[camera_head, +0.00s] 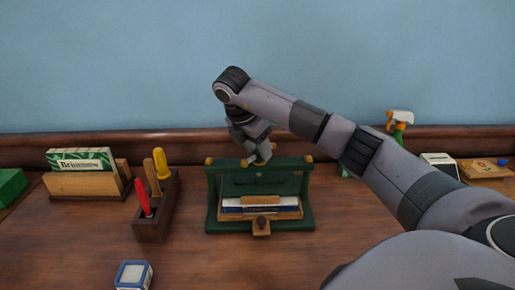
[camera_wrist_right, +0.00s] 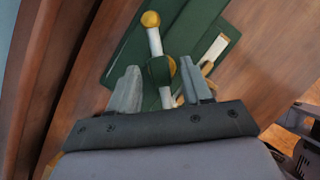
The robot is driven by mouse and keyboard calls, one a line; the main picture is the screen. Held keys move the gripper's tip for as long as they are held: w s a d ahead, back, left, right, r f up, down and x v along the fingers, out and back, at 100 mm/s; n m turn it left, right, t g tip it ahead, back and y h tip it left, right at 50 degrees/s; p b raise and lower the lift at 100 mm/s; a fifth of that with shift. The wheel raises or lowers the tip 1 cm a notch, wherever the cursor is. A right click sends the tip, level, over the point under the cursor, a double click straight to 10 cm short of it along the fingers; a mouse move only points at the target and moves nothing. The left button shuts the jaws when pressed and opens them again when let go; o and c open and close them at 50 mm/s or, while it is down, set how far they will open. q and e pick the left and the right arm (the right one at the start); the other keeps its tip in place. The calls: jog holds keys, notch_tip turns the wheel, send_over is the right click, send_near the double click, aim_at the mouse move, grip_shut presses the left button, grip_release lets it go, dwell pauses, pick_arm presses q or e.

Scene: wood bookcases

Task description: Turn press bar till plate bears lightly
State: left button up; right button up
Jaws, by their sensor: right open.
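The green press (camera_head: 212,196) stands on the table in the middle of the head view. It also shows in the right wrist view (camera_wrist_right: 197,35). Its pale press bar (camera_wrist_right: 155,42) ends in a brass ball. A book (camera_head: 231,209) with blue edges lies low inside the press, with a wooden block on top; I cannot tell whether the plate touches it. My right gripper (camera_head: 262,158) is over the press top, pointing down. In the wrist view its open fingers (camera_wrist_right: 160,88) lie on either side of the bar, apart from it. The left gripper is out of view.
A wooden tool holder (camera_head: 152,226) with red and yellow handles stands left of the press. A wooden card box (camera_head: 85,184) is farther left. A white and blue box (camera_head: 133,275) lies in front. A spray bottle (camera_head: 399,124) stands behind my right arm.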

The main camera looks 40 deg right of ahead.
jog(key=p+v, duration=0.2)
jog(key=v, duration=0.4)
jog(key=shift+a+r, duration=0.15)
jog(key=shift+r, duration=0.15)
jog(key=shift+f, duration=0.1)
